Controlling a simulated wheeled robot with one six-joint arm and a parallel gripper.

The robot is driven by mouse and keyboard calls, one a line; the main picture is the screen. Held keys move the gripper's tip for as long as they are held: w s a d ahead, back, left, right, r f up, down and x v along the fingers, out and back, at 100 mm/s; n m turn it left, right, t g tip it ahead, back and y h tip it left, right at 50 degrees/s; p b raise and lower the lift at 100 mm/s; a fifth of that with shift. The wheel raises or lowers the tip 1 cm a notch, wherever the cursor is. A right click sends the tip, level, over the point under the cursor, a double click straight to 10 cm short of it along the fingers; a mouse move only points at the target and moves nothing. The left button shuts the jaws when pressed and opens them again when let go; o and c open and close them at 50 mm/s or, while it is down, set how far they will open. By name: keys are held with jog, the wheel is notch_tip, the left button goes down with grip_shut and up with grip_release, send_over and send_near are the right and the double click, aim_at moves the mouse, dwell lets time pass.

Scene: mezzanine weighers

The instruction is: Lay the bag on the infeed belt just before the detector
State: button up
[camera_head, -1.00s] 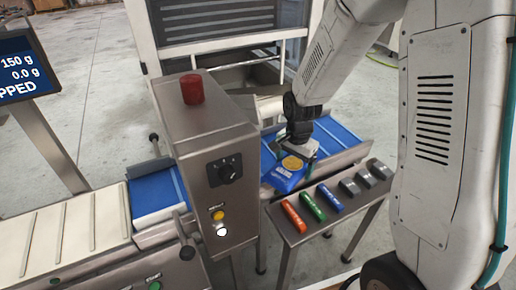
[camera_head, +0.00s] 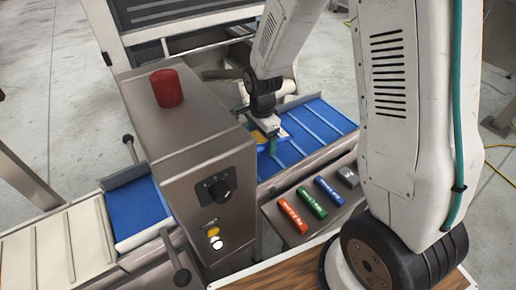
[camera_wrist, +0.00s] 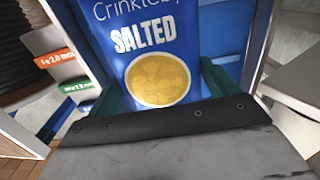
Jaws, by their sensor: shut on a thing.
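The bag is a blue snack bag marked "SALTED" with a yellow picture of chips; it fills the top middle of the wrist view (camera_wrist: 155,50). My gripper (camera_head: 270,142) is shut on the bag, with green fingers at its sides in the wrist view. In the head view the bag (camera_head: 260,137) is mostly hidden behind my gripper and the detector. It is over the detector-side end of the blue infeed belt (camera_head: 318,122); I cannot tell whether it touches the belt. The detector (camera_head: 180,150) is the steel box with a red lamp, just left of my gripper.
A blue outfeed belt (camera_head: 135,208) lies left of the detector. The belt's right part is clear.

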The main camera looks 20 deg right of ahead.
jog(key=shift+f, duration=2.2)
jog(key=o, duration=1)
jog(key=shift+f, duration=0.15)
jog(key=shift+c, duration=0.2)
notch_tip(320, 180, up, 13)
jog(key=shift+s+f, duration=0.1)
jog(key=shift+f, duration=0.05)
jog(key=s+d+r+n, duration=0.2)
jog(key=s+r+n, duration=0.5)
jog(key=s+r, duration=0.4)
jog(key=s+r+n, duration=0.3)
jog(key=s+n, duration=0.1)
jog(key=s, duration=0.3)
jog(key=s+d+r+n+t, duration=0.1)
jog(key=s+r+n, duration=0.2)
jog(key=s, duration=0.4)
jog(key=shift+s+r+n, duration=0.25)
jog(key=shift+r+n, duration=0.15)
jog(key=shift+n, duration=0.5)
